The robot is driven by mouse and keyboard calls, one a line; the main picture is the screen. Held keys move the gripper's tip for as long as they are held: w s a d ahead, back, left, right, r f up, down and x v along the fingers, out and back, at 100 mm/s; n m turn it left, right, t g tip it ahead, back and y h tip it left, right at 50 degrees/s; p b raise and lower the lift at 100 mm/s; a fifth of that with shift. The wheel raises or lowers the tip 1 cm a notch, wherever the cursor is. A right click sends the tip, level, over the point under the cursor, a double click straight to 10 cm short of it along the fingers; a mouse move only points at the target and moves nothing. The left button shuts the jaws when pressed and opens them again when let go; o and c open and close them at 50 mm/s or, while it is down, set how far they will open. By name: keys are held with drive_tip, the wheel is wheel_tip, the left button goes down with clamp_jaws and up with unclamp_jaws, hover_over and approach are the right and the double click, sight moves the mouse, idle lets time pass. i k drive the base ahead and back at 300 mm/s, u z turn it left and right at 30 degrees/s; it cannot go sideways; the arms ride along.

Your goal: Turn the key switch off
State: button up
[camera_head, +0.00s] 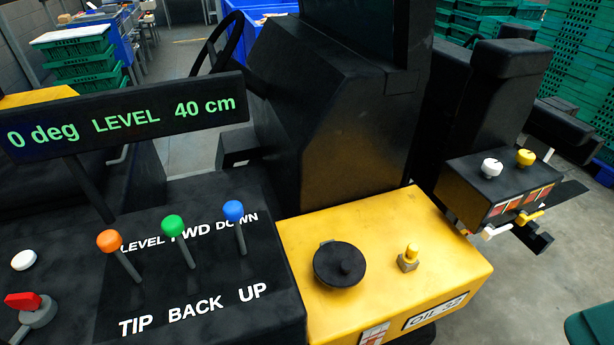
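A red-handled switch (25,301) on a round grey base sits at the lower left edge of the black control panel (190,275). It looks like the key switch, but I cannot be sure. Its red handle lies roughly level across the base, and no off mark can be read. A grey part running down from the base is cut off by the picture's edge. My gripper is not in view.
Orange (110,241), green (173,224) and blue (233,211) levers stand on the panel, below a display (125,118) reading "0 deg LEVEL 40 cm". A white button (24,260) is above the red switch. Right are a yellow housing (310,240) and a knobbed box (470,195).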

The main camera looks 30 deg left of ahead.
sight(47, 311)
drive_tip(key=u, duration=2.25)
drive_tip(key=i, duration=0.25)
drive_tip(key=u, duration=0.55)
